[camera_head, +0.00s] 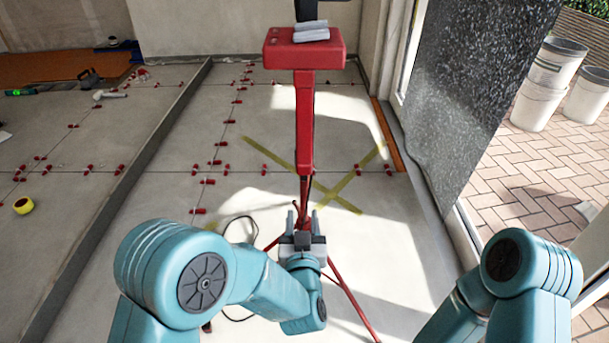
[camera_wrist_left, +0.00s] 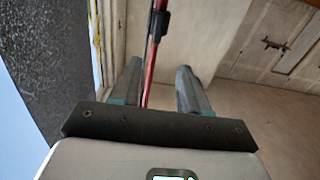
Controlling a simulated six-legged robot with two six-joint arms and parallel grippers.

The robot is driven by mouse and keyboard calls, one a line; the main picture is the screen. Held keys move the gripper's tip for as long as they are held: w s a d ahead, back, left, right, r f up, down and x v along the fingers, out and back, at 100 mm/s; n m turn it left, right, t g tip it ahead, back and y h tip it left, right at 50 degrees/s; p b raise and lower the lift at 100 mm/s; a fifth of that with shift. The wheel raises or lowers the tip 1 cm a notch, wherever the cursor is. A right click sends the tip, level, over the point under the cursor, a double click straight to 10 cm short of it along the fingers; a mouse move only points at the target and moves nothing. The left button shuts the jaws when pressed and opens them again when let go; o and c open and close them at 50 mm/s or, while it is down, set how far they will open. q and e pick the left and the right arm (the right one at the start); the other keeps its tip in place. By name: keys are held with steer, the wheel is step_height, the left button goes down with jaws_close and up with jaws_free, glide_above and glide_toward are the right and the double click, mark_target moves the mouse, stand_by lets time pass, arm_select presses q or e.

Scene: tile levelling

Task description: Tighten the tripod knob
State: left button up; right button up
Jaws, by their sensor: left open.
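A red tripod (camera_head: 305,120) stands ahead of me, with a red box-like head on top and thin legs spread on the floor. My left gripper (camera_head: 303,213) is open in front of its lower column. In the left wrist view, the open fingers (camera_wrist_left: 160,88) show with a thin red pole (camera_wrist_left: 151,65) seen between them, nearer the left finger. Whether the pole is within their reach I cannot tell. A dark piece (camera_wrist_left: 159,24) sits on the pole beyond the fingertips; it may be the knob. My right gripper is out of view.
A dark speckled slab (camera_head: 465,95) leans at the right beside the doorway. White buckets (camera_head: 545,85) stand outside on the paving. Red tile clips (camera_head: 207,181) dot the floor. A yellow tape roll (camera_head: 23,205) lies left. A black cable (camera_head: 232,228) lies near the tripod legs.

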mark_target(304, 171)
arm_select(q)
steer(key=w+b, duration=0.2)
steer(key=w, duration=1.3)
steer(key=shift+d+f+b, duration=0.1)
steer(key=shift+d+b, duration=0.05)
steer(key=shift+b, duration=0.25)
steer(key=shift+w, duration=0.6)
jaws_close()
